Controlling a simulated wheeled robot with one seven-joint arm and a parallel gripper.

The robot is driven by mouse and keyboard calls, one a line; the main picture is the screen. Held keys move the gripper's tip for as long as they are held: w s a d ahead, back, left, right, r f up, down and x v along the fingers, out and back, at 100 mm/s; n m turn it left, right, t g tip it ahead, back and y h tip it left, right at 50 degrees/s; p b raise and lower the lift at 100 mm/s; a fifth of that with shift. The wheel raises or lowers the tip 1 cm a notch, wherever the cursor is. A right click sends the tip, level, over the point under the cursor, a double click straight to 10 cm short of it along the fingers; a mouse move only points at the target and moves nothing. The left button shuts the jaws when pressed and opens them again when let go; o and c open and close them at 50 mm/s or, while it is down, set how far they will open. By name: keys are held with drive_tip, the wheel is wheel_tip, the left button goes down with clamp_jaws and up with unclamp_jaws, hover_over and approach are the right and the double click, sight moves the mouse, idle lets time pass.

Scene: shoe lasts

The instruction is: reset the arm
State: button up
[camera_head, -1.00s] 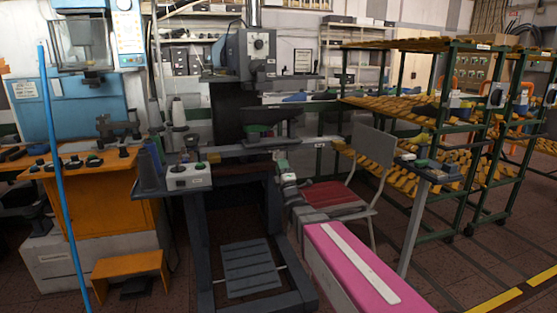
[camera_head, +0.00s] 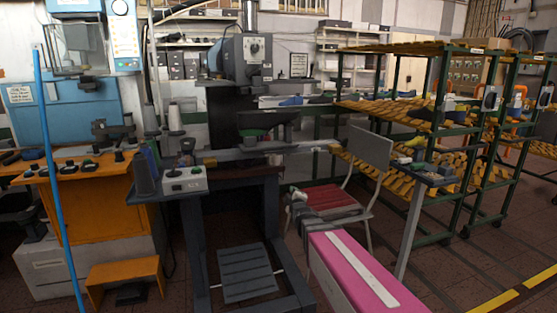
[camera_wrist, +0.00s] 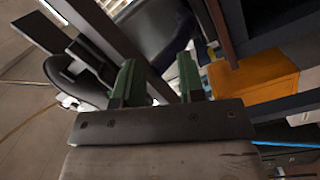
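My gripper (camera_wrist: 158,78) shows in the wrist view with its two green fingers apart, open, and nothing held between them. My arm (camera_head: 345,262), with a pink link and a white strip, rises from the bottom of the head view. Its grey and white end part (camera_head: 300,197) sits in front of the red-seated chair (camera_head: 328,199). I cannot make out the fingers in the head view.
A dark workbench (camera_head: 235,176) with a grey switch box (camera_head: 185,181) stands left of my arm. A small table (camera_head: 432,174) with objects and green racks (camera_head: 436,128) of yellow shoe lasts stand right. An orange stand (camera_head: 88,205) and blue pole (camera_head: 50,150) are far left. Floor shows at lower right.

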drive_tip(key=s+d+f+m+g+h, duration=0.2)
drive_tip(key=s+d+f+m+g, duration=0.3)
drive_tip(key=f, duration=0.4)
drive_tip(key=s+d+f+m+g, duration=0.4)
drive_tip(key=s+f+m+g, duration=0.1)
drive_tip(key=s, duration=0.4)
drive_tip(key=s+d+f+m+g+h, duration=0.1)
drive_tip(key=s+d+f+m+g, duration=0.3)
drive_tip(key=s, duration=0.5)
drive_tip(key=f+m+g, duration=0.1)
drive_tip(key=f+g, duration=0.1)
drive_tip(key=g, duration=0.1)
drive_tip(key=shift+s+d+g, duration=0.2)
drive_tip(key=shift+s+g, duration=0.05)
drive_tip(key=shift+g, duration=0.15)
